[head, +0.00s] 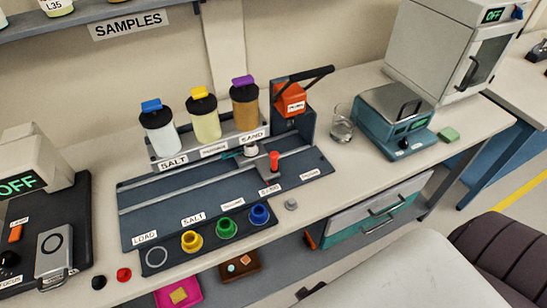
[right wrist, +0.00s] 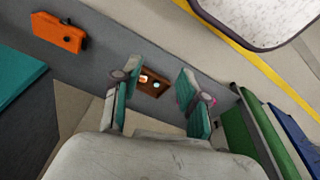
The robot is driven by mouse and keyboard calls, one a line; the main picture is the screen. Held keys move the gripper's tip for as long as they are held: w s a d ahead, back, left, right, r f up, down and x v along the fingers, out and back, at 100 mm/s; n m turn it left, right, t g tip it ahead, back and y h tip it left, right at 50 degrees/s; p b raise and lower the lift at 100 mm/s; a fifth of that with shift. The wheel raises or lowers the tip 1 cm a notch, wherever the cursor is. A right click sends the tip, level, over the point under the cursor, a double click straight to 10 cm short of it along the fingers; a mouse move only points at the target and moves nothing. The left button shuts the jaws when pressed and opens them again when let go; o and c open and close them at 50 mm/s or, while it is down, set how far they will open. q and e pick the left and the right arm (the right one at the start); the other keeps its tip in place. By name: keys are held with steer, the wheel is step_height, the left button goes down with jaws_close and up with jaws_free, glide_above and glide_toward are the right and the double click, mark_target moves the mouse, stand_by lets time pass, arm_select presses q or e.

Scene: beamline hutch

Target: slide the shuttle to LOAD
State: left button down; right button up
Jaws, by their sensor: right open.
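The shuttle (head: 268,172) is a dark carriage with an upright red knob (head: 274,160). It sits on the railed track plate (head: 190,196), level with the front SAND label (head: 269,190). A small cup (head: 250,151) shows just behind the knob. The LOAD label (head: 145,237) is at the plate's left end, above a pale ring (head: 156,257). My right gripper (right wrist: 160,84) is open and empty in the right wrist view, its two teal-padded fingers spread apart, away from the shuttle. My left gripper is in neither view.
Three capped jars (head: 205,115) stand behind the track, and a red-orange press (head: 291,100) stands at its right end. Yellow, green and blue cups (head: 226,229) line the front edge. A brown tray (head: 240,266) lies lower; it also shows between my right fingers (right wrist: 152,87).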

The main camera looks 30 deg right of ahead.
steer(key=w+r+t, duration=0.1)
steer(key=w+r, duration=0.1)
steer(key=r, duration=0.9)
steer(key=w+r, duration=0.2)
steer(key=r, duration=0.9)
steer(key=w+d+r+n+t+h, duration=0.6)
steer(key=w+d+r+n+t, duration=0.6)
steer(key=w+d+r+n, duration=0.3)
steer(key=n+t+y, duration=0.2)
steer(key=n+y, duration=0.9)
steer(key=n, duration=1.1)
glide_toward(277, 156)
steer(key=shift+s+d+f+b, duration=0.2)
steer(key=shift+s+d+b, duration=0.05)
steer(key=shift+s+d, duration=0.25)
steer(key=shift+s+d+f+b, duration=0.2)
steer(key=shift+s+d, duration=0.2)
steer(key=shift+s, duration=0.15)
steer(key=shift+a+f+n+y, duration=0.1)
steer(key=shift+a+n+y, duration=0.05)
steer(key=shift+n+y, duration=0.15)
steer(key=shift+w+a, duration=0.1)
steer(key=shift+w, duration=0.1)
steer(key=p+x, duration=0.4)
steer(key=x, duration=0.8)
steer(key=shift+a+p, duration=0.15)
steer(key=shift+p, duration=0.15)
steer(key=shift+w+a+f, duration=0.15)
steer(key=shift+w, duration=0.35)
